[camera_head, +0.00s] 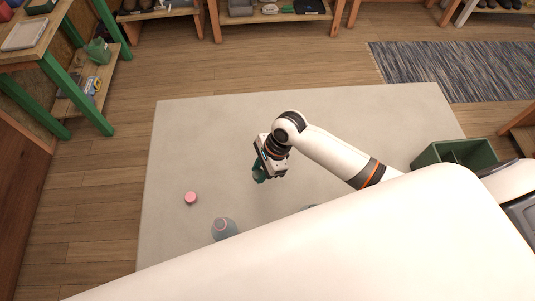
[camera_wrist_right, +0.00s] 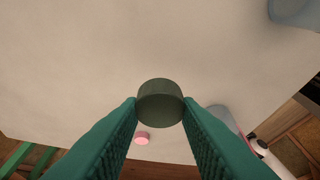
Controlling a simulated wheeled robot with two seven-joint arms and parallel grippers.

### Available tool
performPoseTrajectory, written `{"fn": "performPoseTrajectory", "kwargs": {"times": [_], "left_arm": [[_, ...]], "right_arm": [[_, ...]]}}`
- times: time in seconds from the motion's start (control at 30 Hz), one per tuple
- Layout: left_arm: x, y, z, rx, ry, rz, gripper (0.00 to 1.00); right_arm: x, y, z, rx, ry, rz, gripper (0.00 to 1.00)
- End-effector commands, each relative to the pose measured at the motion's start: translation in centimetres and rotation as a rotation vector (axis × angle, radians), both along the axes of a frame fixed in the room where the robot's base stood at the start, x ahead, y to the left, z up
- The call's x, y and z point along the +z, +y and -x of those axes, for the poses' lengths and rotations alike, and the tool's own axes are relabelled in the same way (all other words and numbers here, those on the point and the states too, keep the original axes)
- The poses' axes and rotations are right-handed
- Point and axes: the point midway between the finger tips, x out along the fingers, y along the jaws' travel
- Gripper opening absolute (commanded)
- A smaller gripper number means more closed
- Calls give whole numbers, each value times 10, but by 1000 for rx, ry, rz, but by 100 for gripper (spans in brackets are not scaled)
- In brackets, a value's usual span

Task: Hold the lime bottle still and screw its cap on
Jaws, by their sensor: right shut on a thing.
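My right gripper (camera_head: 268,176) is above the pale table, left of its middle, with green fingers pointing down. In the right wrist view its fingers (camera_wrist_right: 160,112) are shut on a round dark green cap (camera_wrist_right: 160,103). No lime-coloured bottle shows clearly in either view. A grey-blue bottle (camera_head: 224,229) with a pink ring at its top stands at the lower left, cut by a large white part of my own body. A piece of another grey-blue thing (camera_head: 312,207) shows at the edge of that white part. My left gripper is not in view.
A loose pink cap (camera_head: 190,198) lies on the table (camera_head: 200,130) left of my right gripper; it also shows in the wrist view (camera_wrist_right: 142,138). A green divided bin (camera_head: 430,158) stands at the table's right. The table's far left is clear. Shelves stand beyond it.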

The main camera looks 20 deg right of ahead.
Motion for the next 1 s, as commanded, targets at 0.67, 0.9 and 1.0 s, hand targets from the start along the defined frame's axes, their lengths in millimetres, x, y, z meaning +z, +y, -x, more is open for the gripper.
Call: {"fn": "performPoseTrajectory", "kwargs": {"times": [0.67, 0.9, 1.0], "left_arm": [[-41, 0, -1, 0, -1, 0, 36], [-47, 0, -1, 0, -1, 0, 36], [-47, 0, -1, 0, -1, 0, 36]], "right_arm": [[142, -33, 2, 1326, 0, 14, 10], [171, -67, 21, 1554, 0, 3, 10], [174, -71, 24, 1579, 0, 0, 10]]}}
